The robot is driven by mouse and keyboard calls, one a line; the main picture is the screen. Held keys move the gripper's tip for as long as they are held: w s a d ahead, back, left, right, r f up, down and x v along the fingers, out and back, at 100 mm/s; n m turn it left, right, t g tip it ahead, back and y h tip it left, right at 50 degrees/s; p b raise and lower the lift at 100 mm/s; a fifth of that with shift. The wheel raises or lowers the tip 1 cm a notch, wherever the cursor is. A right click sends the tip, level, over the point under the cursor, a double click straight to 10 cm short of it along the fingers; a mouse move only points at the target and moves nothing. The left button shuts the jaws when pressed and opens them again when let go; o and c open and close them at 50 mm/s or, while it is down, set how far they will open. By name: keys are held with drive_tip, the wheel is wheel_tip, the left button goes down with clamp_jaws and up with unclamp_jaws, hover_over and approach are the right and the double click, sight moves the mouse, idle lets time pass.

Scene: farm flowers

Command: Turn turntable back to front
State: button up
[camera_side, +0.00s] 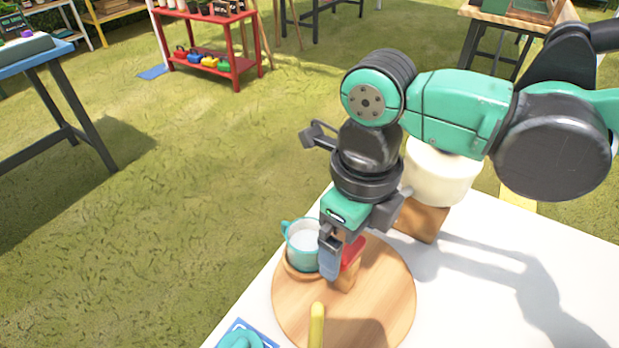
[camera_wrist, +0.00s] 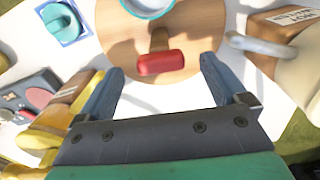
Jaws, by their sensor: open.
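The turntable (camera_side: 385,300) is a round light-wood disc on the white table. It also shows at the top of the wrist view (camera_wrist: 205,35). A red-topped wooden handle (camera_side: 352,254) stands up from it, and its red top (camera_wrist: 160,63) shows in the wrist view. A teal and white cup (camera_side: 303,245) sits at the turntable's far-left rim in the side view, partly hidden by a finger. My gripper (camera_side: 335,262) is low over the turntable at the handle. In the wrist view my gripper (camera_wrist: 161,68) is open, with a finger on each side of the handle.
A teal knob on a blue plate (camera_wrist: 62,22) lies left of the turntable. A box with a grey handle (camera_wrist: 262,45) is on its right, and a grey device (camera_wrist: 25,95) at far left. A yellow rod (camera_side: 316,325) stands in front in the side view.

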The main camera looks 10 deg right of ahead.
drive_tip(key=shift+r, duration=2.2)
drive_tip(key=shift+w, duration=0.15)
drive_tip(key=c, duration=0.5)
drive_tip(key=w+m, duration=0.1)
drive_tip(key=m, duration=0.2)
drive_tip(key=w+f+m+g+y, duration=0.1)
drive_tip(key=w+m, duration=0.1)
drive_tip(key=m, duration=0.1)
drive_tip(key=w+d+m, duration=0.1)
drive_tip(key=w+m, duration=0.1)
drive_tip(key=shift+w+f+m+g, duration=0.25)
drive_tip(key=shift+f+m+g, duration=0.05)
drive_tip(key=shift+f+m, duration=0.1)
clamp_jaws()
drive_tip(key=w+d+f+m+g+y, duration=0.1)
drive_tip(key=w+d+f+m+y, duration=0.1)
drive_tip(key=w+m, duration=0.5)
drive_tip(key=s+f, duration=0.1)
drive_tip(key=f, duration=0.2)
drive_tip(key=s+a+f+m, duration=0.1)
drive_tip(key=f, duration=0.2)
drive_tip(key=s+a+f+m, duration=0.1)
drive_tip(key=s+f, duration=0.1)
drive_tip(key=f, duration=0.1)
drive_tip(key=shift+a+f+y, duration=0.15)
drive_tip(key=shift+a+y, duration=0.1)
drive_tip(key=shift+y, duration=0.05)
